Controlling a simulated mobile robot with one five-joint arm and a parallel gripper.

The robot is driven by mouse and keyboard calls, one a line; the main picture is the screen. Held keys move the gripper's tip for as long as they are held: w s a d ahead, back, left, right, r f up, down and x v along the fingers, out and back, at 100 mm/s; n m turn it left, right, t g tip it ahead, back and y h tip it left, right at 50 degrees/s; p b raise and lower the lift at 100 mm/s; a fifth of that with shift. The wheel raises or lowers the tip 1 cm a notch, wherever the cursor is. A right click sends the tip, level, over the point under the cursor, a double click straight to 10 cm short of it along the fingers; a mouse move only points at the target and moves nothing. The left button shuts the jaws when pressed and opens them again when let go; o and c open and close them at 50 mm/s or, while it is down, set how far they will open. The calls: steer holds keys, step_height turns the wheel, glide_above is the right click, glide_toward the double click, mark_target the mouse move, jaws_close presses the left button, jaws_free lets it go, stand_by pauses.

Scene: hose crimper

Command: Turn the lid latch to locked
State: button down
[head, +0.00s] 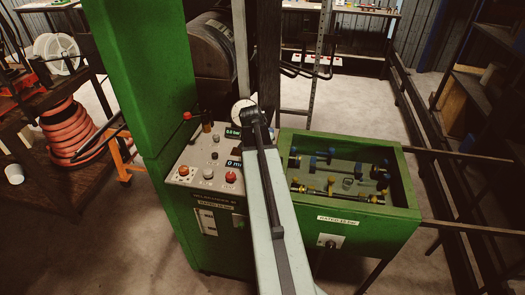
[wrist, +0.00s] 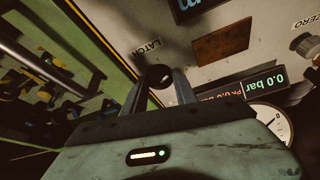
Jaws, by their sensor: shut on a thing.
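In the wrist view, the two fingers of my gripper (wrist: 160,92) are closed on a dark round latch knob (wrist: 160,75). The knob sits beside a printed LATCH label (wrist: 140,47) on the pale panel. Which way the latch is turned cannot be told. The green-framed box (wrist: 62,80) with blue and yellow fittings is to the left of the knob. In the head view, this green box (head: 408,213) stands to the right of my arm. My arm crosses the middle of that view, and the latch is hidden there.
The control panel (head: 206,165) with buttons and a red-knobbed lever stands just left of my arm. A round gauge (wrist: 272,124) and a 0.0 bar display (wrist: 264,84) are close to my gripper's right. A coiled orange hose (head: 75,132) lies at left.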

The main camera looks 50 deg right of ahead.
steer(key=m+g, duration=0.2)
steer(key=m, duration=0.4)
steer(key=shift+d, duration=0.1)
steer(key=shift+m+g, duration=0.3)
stand_by(0.3)
steer(key=c, duration=1)
jaws_free()
steer(key=p+v, duration=0.7)
steer(key=shift+r, duration=0.35)
